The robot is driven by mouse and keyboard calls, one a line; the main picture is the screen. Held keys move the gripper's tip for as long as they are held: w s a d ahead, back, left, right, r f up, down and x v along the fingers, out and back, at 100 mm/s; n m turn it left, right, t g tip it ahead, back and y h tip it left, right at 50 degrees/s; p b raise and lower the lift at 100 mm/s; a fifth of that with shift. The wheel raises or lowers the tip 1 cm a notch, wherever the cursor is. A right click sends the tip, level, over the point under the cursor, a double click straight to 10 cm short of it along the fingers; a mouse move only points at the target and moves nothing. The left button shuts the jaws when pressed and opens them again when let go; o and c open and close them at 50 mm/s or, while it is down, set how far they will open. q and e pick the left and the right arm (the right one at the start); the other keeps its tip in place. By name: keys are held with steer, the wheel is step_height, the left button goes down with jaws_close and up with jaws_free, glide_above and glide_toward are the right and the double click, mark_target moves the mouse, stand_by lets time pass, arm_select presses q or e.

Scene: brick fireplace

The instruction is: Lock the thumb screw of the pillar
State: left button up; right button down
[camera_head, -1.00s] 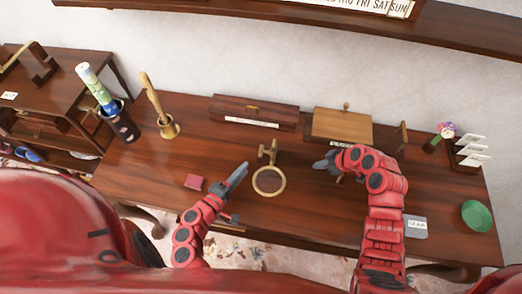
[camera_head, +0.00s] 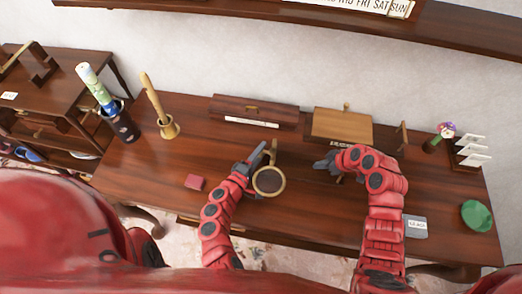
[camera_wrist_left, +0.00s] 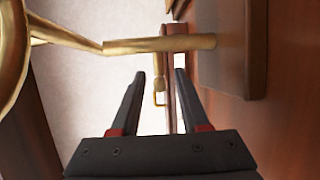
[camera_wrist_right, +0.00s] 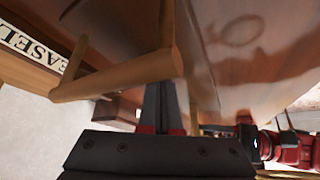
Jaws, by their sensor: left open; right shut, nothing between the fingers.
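A brass stand with a short post (camera_head: 273,152) and a round ring (camera_head: 283,186) stands mid-table; I take the post for the pillar. In the left wrist view the post (camera_wrist_left: 175,43) crosses sideways above the fingertips, and part of the ring (camera_wrist_left: 22,50) shows at left. I cannot make out a thumb screw. My left gripper (camera_head: 260,147) is open and empty, close beside the post on its left; contact cannot be told. My right gripper (camera_head: 322,164) is shut and empty, right of the stand. In its wrist view the shut fingers (camera_wrist_right: 165,88) are beside a wooden bar (camera_wrist_right: 120,76).
A long dark box (camera_head: 225,106) and a light wooden easel (camera_head: 340,126) stand at the table's back. A small red box (camera_head: 195,182) lies left of the stand. A brass holder (camera_head: 169,129) is further left. A green dish (camera_head: 477,215) lies far right.

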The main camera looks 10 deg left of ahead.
arm_select(q)
steer(key=shift+w, duration=0.3)
arm_select(e)
steer(key=shift+s+f, duration=0.15)
steer(key=shift+f, duration=0.05)
arm_select(q)
jaws_close()
steer(key=shift+f, duration=0.1)
steer(key=shift+t, duration=0.7)
